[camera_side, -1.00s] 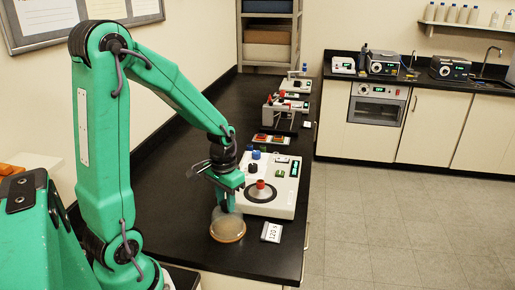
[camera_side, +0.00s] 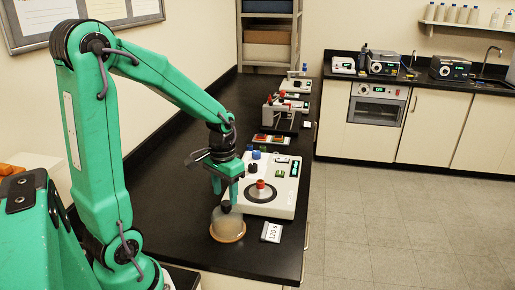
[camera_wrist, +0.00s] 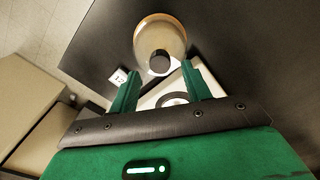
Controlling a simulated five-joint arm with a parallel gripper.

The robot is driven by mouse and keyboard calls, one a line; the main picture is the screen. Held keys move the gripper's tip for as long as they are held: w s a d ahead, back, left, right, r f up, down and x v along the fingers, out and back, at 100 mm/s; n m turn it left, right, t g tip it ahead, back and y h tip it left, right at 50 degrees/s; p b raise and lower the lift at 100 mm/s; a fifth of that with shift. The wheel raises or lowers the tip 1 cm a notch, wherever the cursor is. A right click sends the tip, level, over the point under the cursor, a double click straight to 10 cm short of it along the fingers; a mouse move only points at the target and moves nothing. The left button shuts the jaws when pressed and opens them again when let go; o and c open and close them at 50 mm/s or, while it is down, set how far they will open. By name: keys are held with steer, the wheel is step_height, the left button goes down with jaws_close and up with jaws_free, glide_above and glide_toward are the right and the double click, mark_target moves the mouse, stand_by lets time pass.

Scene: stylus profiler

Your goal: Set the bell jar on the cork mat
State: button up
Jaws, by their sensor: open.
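The bell jar (camera_side: 227,221) is a clear, hazy dome with a dark knob on top. It stands upright on the cork mat (camera_side: 230,240), a round tan disc on the black bench. In the wrist view the jar (camera_wrist: 160,35) is at top centre, with its dark knob toward me, and the mat's tan rim (camera_wrist: 184,38) shows around it. My gripper (camera_side: 227,197) is just above the knob, fingers pointing down. In the wrist view my gripper (camera_wrist: 157,78) is open, with nothing between its fingers; the knob lies just beyond the fingertips.
A white profiler (camera_side: 272,204) with a dark round stage and red knob stands close behind the jar. A "120 s" card (camera_side: 271,232) lies right of the mat, near the bench's right edge. More instruments (camera_side: 284,115) line the bench farther back. The bench front-left is bare.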

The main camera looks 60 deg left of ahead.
step_height(320, 180, up, 9)
stand_by(0.4)
stand_by(0.5)
steer(key=s+d+r+m+t, duration=0.3)
steer(key=s+d+r+t, duration=0.1)
steer(key=d, duration=0.7)
steer(key=shift+s+d+t, duration=0.15)
steer(key=shift+s+t, duration=0.65)
steer(key=shift+s, duration=0.5)
steer(key=shift+r, duration=0.1)
